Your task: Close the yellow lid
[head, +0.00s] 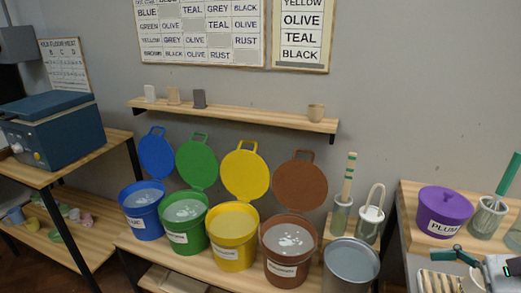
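The yellow lid (245,174) stands open, tilted up behind the yellow bucket (235,257) with its handle at the top. The bucket's mouth is uncovered and shows yellow glaze (233,223). A dark jointed part with a pale body (459,257) at the lower right looks like my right gripper. It is cut by the frame edge, and its fingers are not clear enough to tell open from shut. It is far right of the yellow bucket and apart from it. My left gripper is not in view.
Blue (142,223), green (187,236) and brown (291,268) buckets flank the yellow one, their lids also raised. A grey bucket (351,278) stands to the right. A shelf (240,116) hangs above the lids. A purple tub (442,216) sits on the right table.

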